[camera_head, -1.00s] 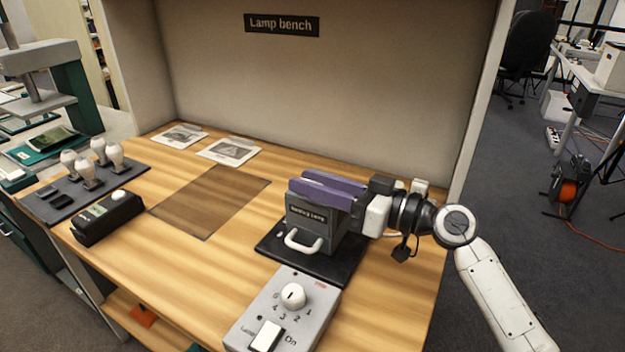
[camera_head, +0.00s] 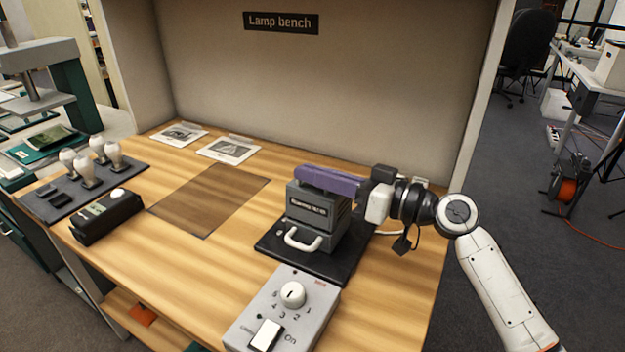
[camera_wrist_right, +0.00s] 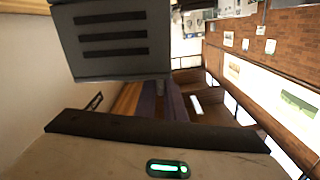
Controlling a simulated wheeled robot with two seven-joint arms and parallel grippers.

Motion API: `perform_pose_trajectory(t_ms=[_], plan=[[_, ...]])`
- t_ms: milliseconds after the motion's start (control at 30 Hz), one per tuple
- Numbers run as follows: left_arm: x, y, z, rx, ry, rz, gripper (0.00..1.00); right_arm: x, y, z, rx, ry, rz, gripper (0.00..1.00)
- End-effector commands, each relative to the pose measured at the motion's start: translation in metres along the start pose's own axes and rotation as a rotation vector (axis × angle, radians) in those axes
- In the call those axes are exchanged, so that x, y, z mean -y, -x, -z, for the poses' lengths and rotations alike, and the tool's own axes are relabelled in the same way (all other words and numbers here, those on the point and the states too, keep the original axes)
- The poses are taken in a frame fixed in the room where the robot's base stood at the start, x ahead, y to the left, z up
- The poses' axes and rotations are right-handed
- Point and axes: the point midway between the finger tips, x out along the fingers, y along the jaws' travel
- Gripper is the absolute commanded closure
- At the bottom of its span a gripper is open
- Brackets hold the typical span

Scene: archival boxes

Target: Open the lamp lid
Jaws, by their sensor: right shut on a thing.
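The lamp on the bench is a grey box (camera_head: 322,235) with a white handle (camera_head: 301,241) on its front, standing on a black base plate (camera_head: 347,262). Its lid (camera_head: 341,212) has a dark label on the front. My right gripper (camera_head: 308,177) has long purple fingers that reach in from the right across the lid's top. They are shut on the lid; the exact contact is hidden. In the right wrist view a grey vented housing (camera_wrist_right: 112,42) stands close beside the purple fingers (camera_wrist_right: 165,103). My left gripper is not in view.
A control box (camera_head: 262,333) with dial and switch stands in front of the lamp. A black device (camera_head: 107,218) and a tray (camera_head: 62,197) of white bulbs are at left. Two printed cards (camera_head: 228,150) lie at the back. The bench middle is clear.

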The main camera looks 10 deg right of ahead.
Motion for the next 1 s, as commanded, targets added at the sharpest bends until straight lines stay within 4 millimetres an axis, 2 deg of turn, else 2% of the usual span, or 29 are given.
perform_pose_trajectory(t_ms=[300,600,1000], plan=[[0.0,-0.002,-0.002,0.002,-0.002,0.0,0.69,-0.021,-0.001,0.022,0.001,-0.234,0.004,1.0],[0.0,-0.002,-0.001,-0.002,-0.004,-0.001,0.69,-0.041,-0.001,0.036,0.001,-0.427,0.006,1.0],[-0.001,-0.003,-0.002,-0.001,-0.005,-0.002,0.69,-0.052,-0.001,0.042,0.002,-0.527,0.006,1.0]])
